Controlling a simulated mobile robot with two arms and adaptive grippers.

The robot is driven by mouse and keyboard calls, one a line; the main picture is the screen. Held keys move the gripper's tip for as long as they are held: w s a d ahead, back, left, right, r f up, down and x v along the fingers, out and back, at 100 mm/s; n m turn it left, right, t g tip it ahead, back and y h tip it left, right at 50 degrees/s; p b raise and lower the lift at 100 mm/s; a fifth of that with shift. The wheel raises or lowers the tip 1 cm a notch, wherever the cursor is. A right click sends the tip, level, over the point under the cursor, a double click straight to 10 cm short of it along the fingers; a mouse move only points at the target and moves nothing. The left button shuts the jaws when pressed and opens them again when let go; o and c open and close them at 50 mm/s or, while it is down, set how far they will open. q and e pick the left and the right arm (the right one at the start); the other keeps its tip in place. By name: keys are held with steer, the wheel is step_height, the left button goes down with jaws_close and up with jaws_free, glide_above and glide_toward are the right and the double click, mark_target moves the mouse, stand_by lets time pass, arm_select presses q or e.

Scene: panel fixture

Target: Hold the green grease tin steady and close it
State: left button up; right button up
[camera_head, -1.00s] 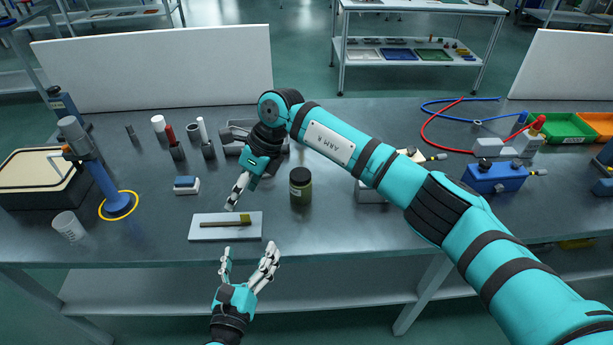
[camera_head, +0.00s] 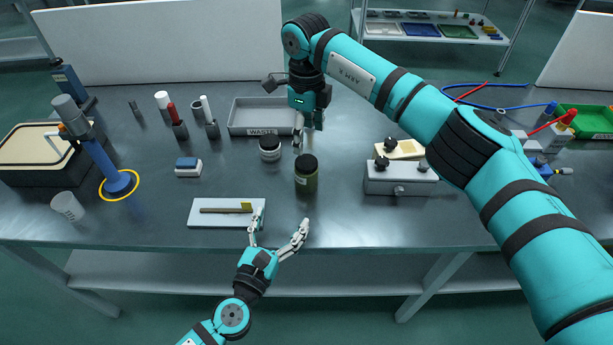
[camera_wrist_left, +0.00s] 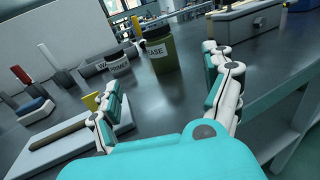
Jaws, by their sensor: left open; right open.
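The green grease tin (camera_head: 306,180) stands upright on the bench with a dark cap on top; I cannot tell whether the cap is tight. It also shows in the left wrist view (camera_wrist_left: 162,55), with part of its label readable. My left gripper (camera_head: 280,222) is open and empty at the bench's front edge, below the tin in the head view and apart from it. Its fingers also show in the left wrist view (camera_wrist_left: 165,88), with the tin beyond the gap between them. My right gripper (camera_head: 301,140) is open, pointing down just behind and above the tin, its fingers partly hidden.
A small white-labelled jar (camera_head: 269,153) stands left of the tin, before a grey waste tray (camera_head: 245,128). A grey fixture block (camera_head: 385,185) stands to the right.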

mark_target(307, 171)
arm_select(q)
steer(key=x, duration=1.6)
steer(key=shift+w, duration=0.1)
steer(key=shift+c, duration=0.4)
jaws_close()
arm_select(e)
steer(key=n, duration=0.6)
steer(key=shift+n, duration=0.4)
steer(key=n, duration=1.5)
steer(key=shift+r+n, duration=0.1)
steer(key=shift+n, duration=0.3)
